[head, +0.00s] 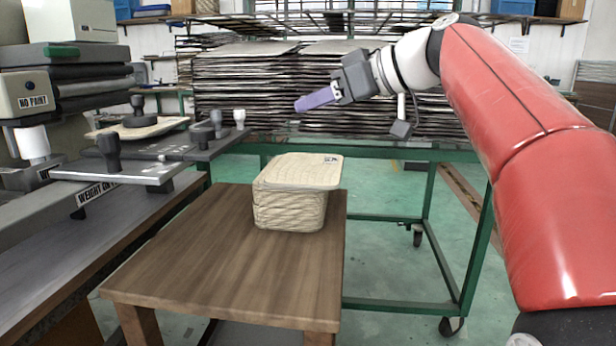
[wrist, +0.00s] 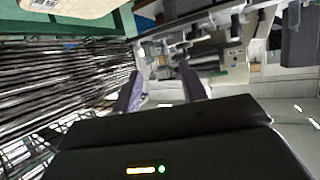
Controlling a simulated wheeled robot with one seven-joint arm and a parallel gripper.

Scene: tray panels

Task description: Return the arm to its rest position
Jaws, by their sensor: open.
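My gripper (head: 300,104) is at the end of my red arm, raised in the air at upper centre in the head view. The gripper is open and empty, and touches nothing that I can see.
A machine with dark knobs (head: 110,150) stands at left. A green-framed rack (head: 400,153) with many dark panels (head: 250,95) is behind.

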